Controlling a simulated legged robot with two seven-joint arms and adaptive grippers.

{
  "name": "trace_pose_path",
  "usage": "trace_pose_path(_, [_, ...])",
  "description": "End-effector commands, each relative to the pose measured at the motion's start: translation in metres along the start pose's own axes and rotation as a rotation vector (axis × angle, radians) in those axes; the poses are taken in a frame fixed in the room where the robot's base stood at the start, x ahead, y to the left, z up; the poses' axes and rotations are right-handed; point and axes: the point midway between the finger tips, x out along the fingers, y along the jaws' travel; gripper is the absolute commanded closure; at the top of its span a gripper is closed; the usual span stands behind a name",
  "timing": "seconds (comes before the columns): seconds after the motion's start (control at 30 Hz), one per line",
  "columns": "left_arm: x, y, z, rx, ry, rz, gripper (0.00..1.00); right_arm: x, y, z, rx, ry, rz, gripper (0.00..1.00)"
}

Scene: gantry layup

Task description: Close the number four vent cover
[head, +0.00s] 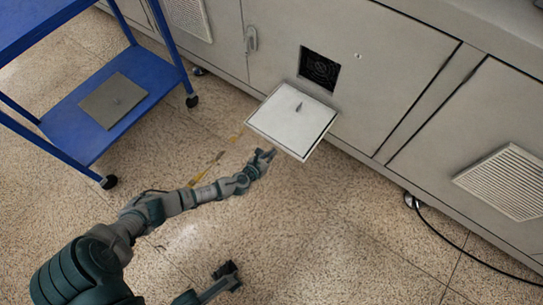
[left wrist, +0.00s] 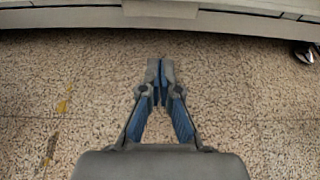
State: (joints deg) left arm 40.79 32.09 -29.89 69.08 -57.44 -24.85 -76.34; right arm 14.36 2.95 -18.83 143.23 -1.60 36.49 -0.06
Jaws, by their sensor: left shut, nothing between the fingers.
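The vent cover (head: 290,118) is a pale square panel with a small dark knob. It stands out from the grey cabinet, swung down and open below a square dark vent opening (head: 319,69) with a fan inside. No number is readable on it. My left gripper (head: 265,157) is just below and left of the cover's near edge; I cannot tell whether it touches. In the left wrist view the left gripper (left wrist: 160,65) is shut and empty, with floor beneath it. My right gripper (head: 228,270) is low over the floor, and its fingers are too small to judge.
A blue cart (head: 72,125) with a grey plate (head: 114,101) on its lower shelf stands at the left. A louvred vent (head: 505,182) is on the right cabinet door. A black cable (head: 450,248) lies at the lower right. The floor between is open.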

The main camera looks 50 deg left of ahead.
Motion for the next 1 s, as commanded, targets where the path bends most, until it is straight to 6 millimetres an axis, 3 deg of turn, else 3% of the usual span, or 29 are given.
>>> trace_pose_path(0.03, [-0.006,0.0,0.017,0.001,-0.008,-0.003,1.0,0.002,0.0,-0.003,0.0,-0.013,0.003,0.6])
trace_pose_path(0.1, [-0.011,-0.001,0.03,-0.001,-0.011,-0.004,1.0,0.003,0.0,-0.006,0.001,-0.022,0.006,0.6])
trace_pose_path(0.2, [-0.014,0.001,0.037,-0.003,-0.01,-0.004,1.0,0.002,-0.002,-0.005,0.0,-0.031,0.007,0.6])
trace_pose_path(0.67, [-0.016,0.001,0.038,-0.002,-0.002,-0.003,1.0,-0.002,-0.001,0.001,0.001,-0.048,0.012,0.6])
trace_pose_path(0.9, [-0.021,0.001,0.044,-0.003,0.003,-0.003,1.0,0.007,-0.001,-0.006,0.001,-0.031,0.011,0.6])
trace_pose_path(1.0, [-0.026,0.003,0.049,-0.005,0.012,-0.003,1.0,-0.003,-0.001,-0.007,0.003,-0.081,0.022,0.6])
